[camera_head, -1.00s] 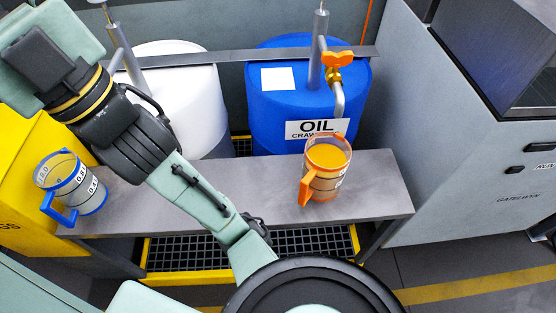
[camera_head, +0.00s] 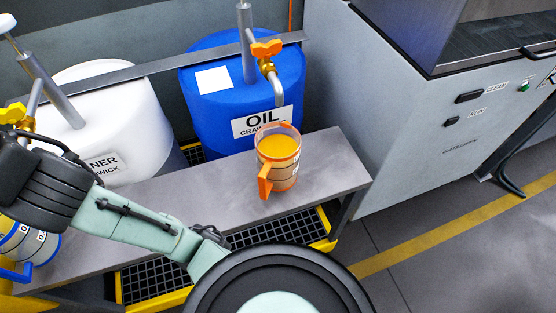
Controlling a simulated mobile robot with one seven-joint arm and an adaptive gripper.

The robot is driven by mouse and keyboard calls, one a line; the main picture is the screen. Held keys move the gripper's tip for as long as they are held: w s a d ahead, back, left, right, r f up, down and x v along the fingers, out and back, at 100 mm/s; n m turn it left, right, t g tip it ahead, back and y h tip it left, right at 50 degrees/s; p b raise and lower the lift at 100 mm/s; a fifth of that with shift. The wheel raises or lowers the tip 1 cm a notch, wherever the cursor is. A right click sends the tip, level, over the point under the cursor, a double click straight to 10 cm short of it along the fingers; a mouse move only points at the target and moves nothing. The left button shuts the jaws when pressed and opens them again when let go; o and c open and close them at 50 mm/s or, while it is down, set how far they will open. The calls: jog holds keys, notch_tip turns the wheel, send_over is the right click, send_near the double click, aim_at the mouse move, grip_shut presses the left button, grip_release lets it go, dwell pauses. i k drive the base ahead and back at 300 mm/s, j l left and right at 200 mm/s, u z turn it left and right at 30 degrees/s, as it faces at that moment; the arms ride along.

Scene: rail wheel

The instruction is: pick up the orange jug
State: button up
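The orange jug (camera_head: 279,158) stands upright on the grey bench, right of the middle of the head view. It is clear with orange trim, holds orange liquid, and its orange handle points down-left toward me. It stands under the orange-handled tap of the blue oil drum. My arm reaches from the bottom middle to the left edge, well left of the jug. My gripper is outside the picture. Nothing hides the jug.
The grey bench (camera_head: 330,165) is bare around the jug. A blue-trimmed jug (camera_head: 28,243) sits at its left end, partly behind my arm. The blue drum (camera_head: 215,118) and white drum (camera_head: 110,110) stand behind. A grey machine (camera_head: 400,110) stands right; floor is free there.

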aim_at(278, 145)
jog(key=k+l, duration=0.1)
jog(key=l, duration=0.3)
jog(key=k+l+u, duration=0.1)
jog(key=l, duration=0.3)
jog(key=k+l, duration=0.15)
jog(key=l, duration=0.25)
